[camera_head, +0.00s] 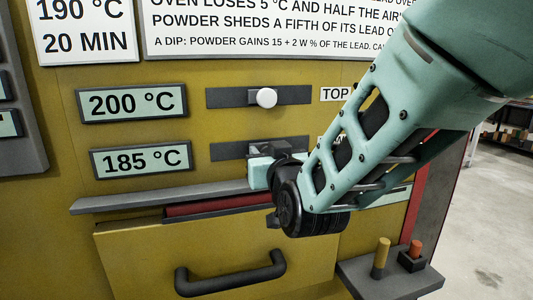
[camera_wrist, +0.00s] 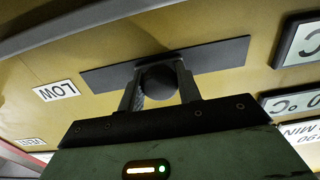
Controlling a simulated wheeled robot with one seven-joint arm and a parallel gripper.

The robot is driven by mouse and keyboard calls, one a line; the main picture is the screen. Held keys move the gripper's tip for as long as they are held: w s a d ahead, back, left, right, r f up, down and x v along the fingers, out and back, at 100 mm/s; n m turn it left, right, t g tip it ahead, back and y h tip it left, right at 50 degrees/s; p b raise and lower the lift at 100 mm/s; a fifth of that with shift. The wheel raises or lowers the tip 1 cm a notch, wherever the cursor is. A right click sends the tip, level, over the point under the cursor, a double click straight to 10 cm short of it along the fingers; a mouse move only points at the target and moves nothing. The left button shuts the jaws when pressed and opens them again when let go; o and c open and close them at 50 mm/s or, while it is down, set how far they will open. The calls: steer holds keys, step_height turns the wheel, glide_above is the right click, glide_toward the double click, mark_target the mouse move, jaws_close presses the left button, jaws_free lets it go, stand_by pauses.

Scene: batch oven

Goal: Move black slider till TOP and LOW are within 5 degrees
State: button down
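The black slider (camera_wrist: 157,82) sits near the middle of its dark track (camera_wrist: 220,56), beside the LOW label (camera_wrist: 56,91), in the wrist view. My gripper (camera_wrist: 158,88) has one finger on each side of the round black knob and appears closed on it. In the head view my gripper (camera_head: 262,168) hides most of the slider and its label. The upper display (camera_head: 132,103) reads 200 °C and the lower display (camera_head: 141,160) reads 185 °C. The white slider (camera_head: 266,97) is near the middle of the upper track, beside the TOP label (camera_head: 335,94).
A grey ledge (camera_head: 130,203) runs below the lower track, above a drawer with a black handle (camera_head: 230,276). A small shelf (camera_head: 385,283) with two pegs juts out at lower right. A sign (camera_head: 84,30) reads 190 °C, 20 MIN.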

steer(key=d+b, duration=0.1)
steer(key=d, duration=0.1)
steer(key=w+d+b, duration=0.1)
steer(key=d, duration=0.1)
steer(key=shift+w+f, duration=0.1)
steer(key=shift+f, duration=0.05)
steer(key=shift+w+d, duration=0.1)
steer(key=shift+d, duration=0.35)
steer(key=c, duration=1)
jaws_free()
steer(key=shift+o, duration=0.2)
steer(key=b+v, duration=0.8)
steer(key=v, duration=0.9)
steer(key=shift+s+r, duration=0.25)
